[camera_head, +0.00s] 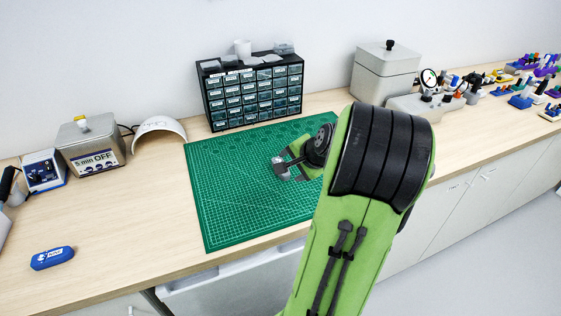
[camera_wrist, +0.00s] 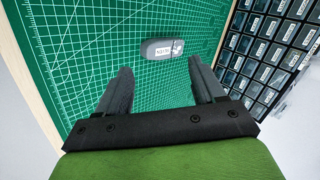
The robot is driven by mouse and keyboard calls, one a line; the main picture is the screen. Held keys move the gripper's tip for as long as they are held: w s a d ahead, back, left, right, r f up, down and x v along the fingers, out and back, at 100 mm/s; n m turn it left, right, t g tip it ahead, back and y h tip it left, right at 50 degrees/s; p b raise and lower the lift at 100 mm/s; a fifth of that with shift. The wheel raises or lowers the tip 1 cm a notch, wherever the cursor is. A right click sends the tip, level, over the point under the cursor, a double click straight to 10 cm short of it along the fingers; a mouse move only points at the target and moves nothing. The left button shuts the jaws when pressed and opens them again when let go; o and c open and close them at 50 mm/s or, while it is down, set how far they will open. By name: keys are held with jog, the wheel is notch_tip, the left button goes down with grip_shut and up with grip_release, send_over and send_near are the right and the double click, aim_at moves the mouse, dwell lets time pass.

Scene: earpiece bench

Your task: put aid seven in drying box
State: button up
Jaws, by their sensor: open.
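A small dark grey rounded piece with a white label (camera_wrist: 162,48) lies on the green mat in the wrist view. Its label is too small to read surely, so I cannot tell whether it is aid seven. My gripper (camera_head: 284,168) is over the mat in the head view. Its two fingers (camera_wrist: 160,75) are apart and empty in the wrist view, with the grey piece beyond their tips and roughly between them. In the head view my arm hides part of the mat. A grey lidded box with a black knob (camera_head: 385,75) stands at the back right; I cannot tell whether it is the drying box.
The green cutting mat (camera_head: 225,205) lies mid-bench. A black drawer cabinet (camera_head: 252,92) stands behind it and shows in the wrist view (camera_wrist: 268,55). A "5 min OFF" device (camera_head: 92,148) and a blue case (camera_head: 52,258) are left. Bare bench lies left of the mat.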

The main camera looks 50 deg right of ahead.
notch_tip(320, 180, up, 7)
jog(key=n+g+p, duration=0.3)
jog(key=n+g, duration=0.1)
jog(key=n, duration=1)
jog(key=shift+y, duration=0.3)
jog(key=b+x, duration=0.1)
jog(key=x, duration=0.4)
jog(key=b+x, duration=0.1)
jog(key=x, duration=0.4)
jog(key=w+b+x, duration=0.1)
jog(key=x, duration=0.5)
jog(key=shift+w+d+r, duration=0.15)
jog(key=shift+d+r, duration=0.1)
jog(key=shift+d, duration=0.05)
jog(key=shift+r, duration=0.1)
